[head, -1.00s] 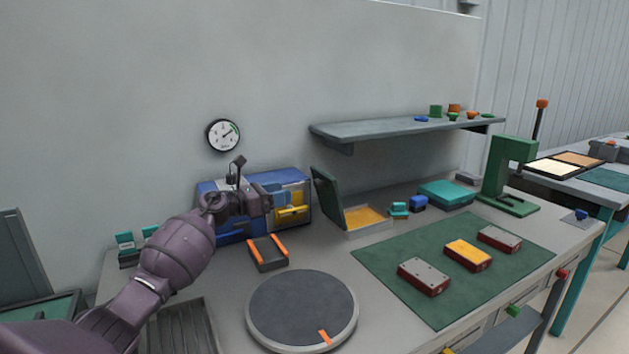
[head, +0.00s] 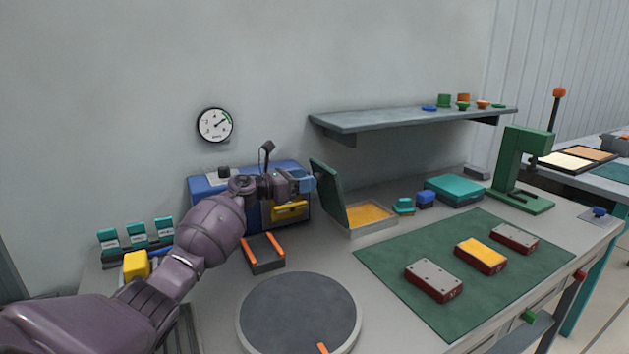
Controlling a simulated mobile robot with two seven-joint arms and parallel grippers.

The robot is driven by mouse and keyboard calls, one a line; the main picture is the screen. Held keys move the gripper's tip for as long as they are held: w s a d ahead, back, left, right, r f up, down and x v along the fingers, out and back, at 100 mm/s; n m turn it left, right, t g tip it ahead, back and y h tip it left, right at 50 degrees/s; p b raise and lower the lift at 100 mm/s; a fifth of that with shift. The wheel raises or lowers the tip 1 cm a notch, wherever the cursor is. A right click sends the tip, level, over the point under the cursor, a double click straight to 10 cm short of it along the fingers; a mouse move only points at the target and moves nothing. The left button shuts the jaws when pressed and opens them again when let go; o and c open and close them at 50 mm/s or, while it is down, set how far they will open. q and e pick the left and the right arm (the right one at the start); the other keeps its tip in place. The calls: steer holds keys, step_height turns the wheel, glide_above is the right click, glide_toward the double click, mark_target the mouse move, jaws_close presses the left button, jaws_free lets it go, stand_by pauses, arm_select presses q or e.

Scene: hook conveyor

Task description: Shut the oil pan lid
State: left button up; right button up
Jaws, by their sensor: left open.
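The oil pan (head: 372,226) is a shallow grey tray with a yellow-orange inside, standing on the bench right of the blue box. Its dark green lid (head: 327,191) stands open, tilted up at the pan's left edge. My left gripper (head: 304,182) is open, just left of the lid's upper part and in front of the blue box. I cannot tell whether a fingertip touches the lid. My right gripper is not in view.
A blue box (head: 211,189) with a yellow drawer stands behind my left arm. A shelf (head: 408,119) hangs above the pan. A green mat (head: 398,267) with several small boxes and a round turntable (head: 298,312) lie in front.

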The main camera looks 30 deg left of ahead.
arm_select(q)
steer(key=shift+b+x, duration=0.3)
steer(key=shift+x, duration=1.25)
steer(key=shift+c, duration=0.2)
jaws_close()
